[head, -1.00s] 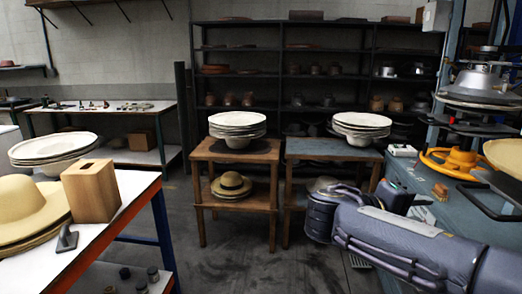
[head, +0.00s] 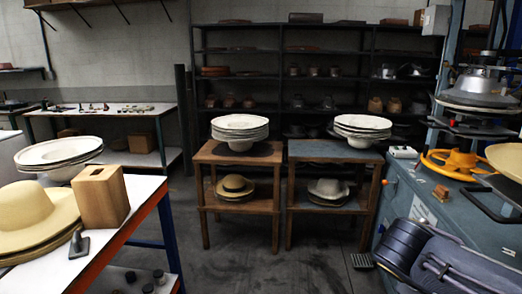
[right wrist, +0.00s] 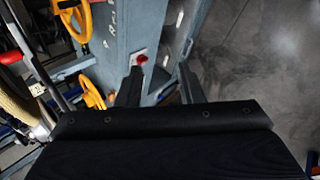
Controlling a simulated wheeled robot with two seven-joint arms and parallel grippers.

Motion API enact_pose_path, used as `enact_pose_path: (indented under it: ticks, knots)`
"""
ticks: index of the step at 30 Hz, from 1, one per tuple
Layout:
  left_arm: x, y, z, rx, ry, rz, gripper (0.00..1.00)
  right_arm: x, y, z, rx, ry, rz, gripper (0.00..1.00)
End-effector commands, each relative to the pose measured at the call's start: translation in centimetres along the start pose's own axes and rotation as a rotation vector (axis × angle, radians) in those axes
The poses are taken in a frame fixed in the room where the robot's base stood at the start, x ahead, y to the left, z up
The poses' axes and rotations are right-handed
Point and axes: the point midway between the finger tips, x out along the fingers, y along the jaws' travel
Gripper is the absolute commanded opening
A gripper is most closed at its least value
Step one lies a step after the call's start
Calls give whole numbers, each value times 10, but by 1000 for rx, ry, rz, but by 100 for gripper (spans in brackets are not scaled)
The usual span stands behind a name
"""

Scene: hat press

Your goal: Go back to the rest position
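My right arm (head: 440,262) shows at the lower right of the head view, low beside the blue press cabinet; its gripper is out of that view. In the right wrist view, my right gripper (right wrist: 160,88) has its two dark fingers apart with nothing between them. Beyond the fingers is the blue press body (right wrist: 113,45) with a red button (right wrist: 141,59). My left arm and gripper are not in view. The press (head: 482,85) stands at the right of the head view with a yellow handwheel (head: 452,163).
Straw hats (head: 35,215) and a wooden block (head: 102,196) are on the white table at left. Two wooden stands (head: 205,155) (head: 335,150) hold stacked pale hat forms; hats lie on their lower shelves. Floor between table and press is clear. A pedal (head: 362,261) lies by the press.

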Motion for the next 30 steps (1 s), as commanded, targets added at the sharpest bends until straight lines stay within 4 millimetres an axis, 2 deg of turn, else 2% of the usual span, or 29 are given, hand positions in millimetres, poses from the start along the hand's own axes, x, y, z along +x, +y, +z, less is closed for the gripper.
enact_pose_path:
  ticks: [1, 2, 6, 9, 12, 18, 30]
  knots:
    - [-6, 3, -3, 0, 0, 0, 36, 1, -9, 18, 22, 7, -89, 34]
    - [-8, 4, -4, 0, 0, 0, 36, 1, -18, 27, 35, 15, -150, 34]
    - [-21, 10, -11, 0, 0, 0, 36, -10, -76, 70, 163, 91, -494, 34]
    - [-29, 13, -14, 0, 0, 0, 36, -32, -116, 86, 311, 176, -727, 34]
    - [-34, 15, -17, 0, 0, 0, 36, -52, -140, 89, 452, 253, -886, 34]
    - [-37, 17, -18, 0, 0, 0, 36, -72, -157, 87, 604, 331, -1021, 34]
    - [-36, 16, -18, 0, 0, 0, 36, -72, -158, 86, 611, 334, -1029, 34]
